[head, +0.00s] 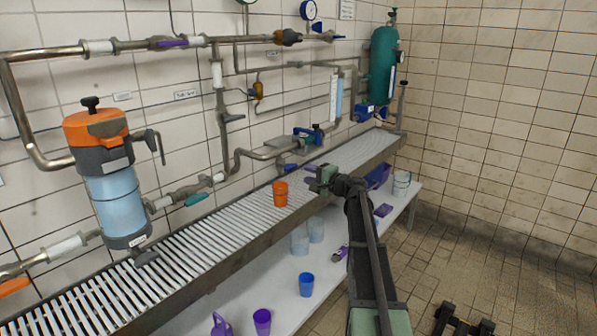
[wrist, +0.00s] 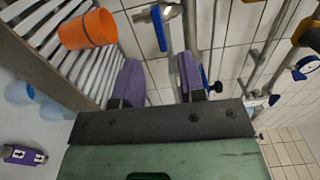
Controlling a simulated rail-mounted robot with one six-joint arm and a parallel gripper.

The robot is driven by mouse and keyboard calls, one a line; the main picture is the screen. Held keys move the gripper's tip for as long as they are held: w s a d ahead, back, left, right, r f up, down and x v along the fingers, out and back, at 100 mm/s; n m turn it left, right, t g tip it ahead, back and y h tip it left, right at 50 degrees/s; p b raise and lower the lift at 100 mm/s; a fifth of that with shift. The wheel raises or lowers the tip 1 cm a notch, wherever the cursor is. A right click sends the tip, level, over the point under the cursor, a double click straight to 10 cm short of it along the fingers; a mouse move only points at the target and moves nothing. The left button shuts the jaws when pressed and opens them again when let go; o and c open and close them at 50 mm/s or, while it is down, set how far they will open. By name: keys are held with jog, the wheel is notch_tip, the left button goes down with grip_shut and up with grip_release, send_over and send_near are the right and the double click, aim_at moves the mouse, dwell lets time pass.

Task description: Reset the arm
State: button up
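My gripper (head: 314,180) reaches over the slatted grating shelf in the head view, just right of an orange cup. In the wrist view my gripper (wrist: 158,82) shows two purple fingers spread apart, with nothing between them. The orange cup (head: 280,194) stands on the grating, apart from the fingers. It also shows at the upper left of the wrist view (wrist: 88,29). My arm extends from the lower right of the head view up to the gripper.
The grating (head: 190,250) runs along the tiled wall below pipes and a blue filter housing (head: 117,207). A white lower shelf (head: 275,290) holds a blue cup (head: 306,284), purple cup (head: 262,321) and clear beakers (head: 299,240). A green tank (head: 383,66) hangs at the back. Floor at right is mostly free.

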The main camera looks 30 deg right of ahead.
jog(key=shift+s+d, duration=0.1)
jog(key=shift+s, duration=0.1)
jog(key=s+a+f+n+g+h, duration=0.1)
jog(key=s+a+f+n+g, duration=0.7)
jog(key=s+a+f+g, duration=0.6)
jog(key=s+a+f+n+g+h, duration=0.3)
jog(key=s+a+n+h, duration=0.25)
jog(key=s+a, duration=1.35)
notch_tip(320, 180, up, 20)
jog(key=s+p, duration=0.1)
jog(key=p, duration=1.9)
jog(key=shift+d+r, duration=0.15)
jog(key=shift+d, duration=0.05)
